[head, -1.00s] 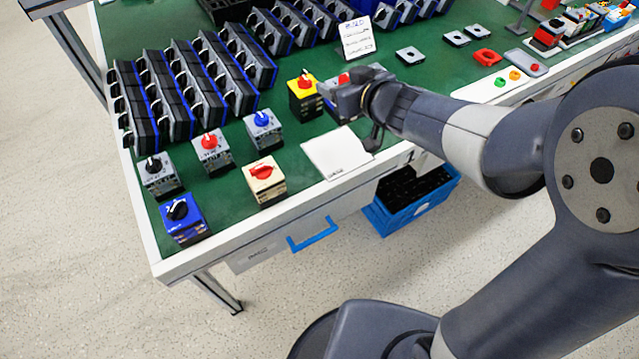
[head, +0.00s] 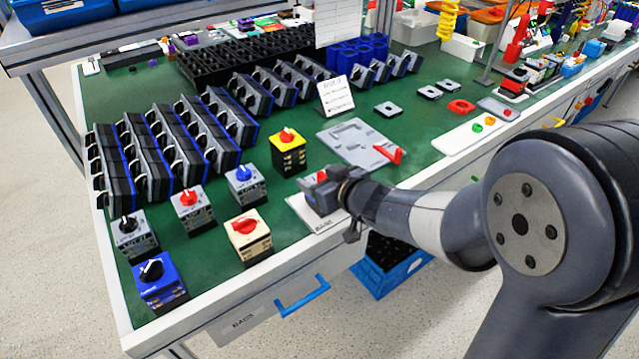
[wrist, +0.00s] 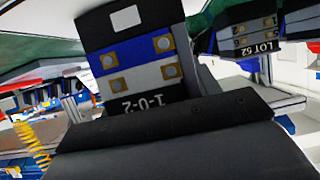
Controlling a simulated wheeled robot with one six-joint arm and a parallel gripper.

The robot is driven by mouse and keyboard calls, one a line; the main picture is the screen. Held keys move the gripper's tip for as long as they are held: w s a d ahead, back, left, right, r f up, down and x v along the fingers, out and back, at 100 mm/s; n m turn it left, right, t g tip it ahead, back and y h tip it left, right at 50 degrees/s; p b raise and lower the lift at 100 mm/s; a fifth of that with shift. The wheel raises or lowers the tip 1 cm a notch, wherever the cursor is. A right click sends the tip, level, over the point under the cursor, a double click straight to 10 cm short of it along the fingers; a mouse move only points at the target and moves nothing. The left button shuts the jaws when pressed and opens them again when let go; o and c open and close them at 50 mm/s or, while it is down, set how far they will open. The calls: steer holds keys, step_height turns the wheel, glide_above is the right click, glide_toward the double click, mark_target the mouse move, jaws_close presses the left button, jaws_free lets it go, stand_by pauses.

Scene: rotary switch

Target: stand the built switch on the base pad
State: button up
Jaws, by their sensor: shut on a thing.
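The built switch (head: 318,196) is a grey and dark block with a red knob on top, in the head view. My gripper (head: 338,189) is shut on it from the right. The switch looks upright, over the white base pad (head: 296,203), and hides much of it. I cannot tell whether its underside touches the pad. In the wrist view the switch (wrist: 138,62) shows blue and grey bands with metal terminals and an upside-down "1-0-2" label. Dark gripper parts (wrist: 170,135) fill the bottom of that view.
A yellow switch with a red knob (head: 289,154) stands behind left of the pad. A beige switch (head: 249,236) and several other finished switches stand to the left. A grey fixture plate (head: 345,138) with a red lever lies behind. The table's front edge is close to the pad.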

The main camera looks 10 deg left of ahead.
steer(key=shift+f, duration=0.1)
steer(key=o, duration=1)
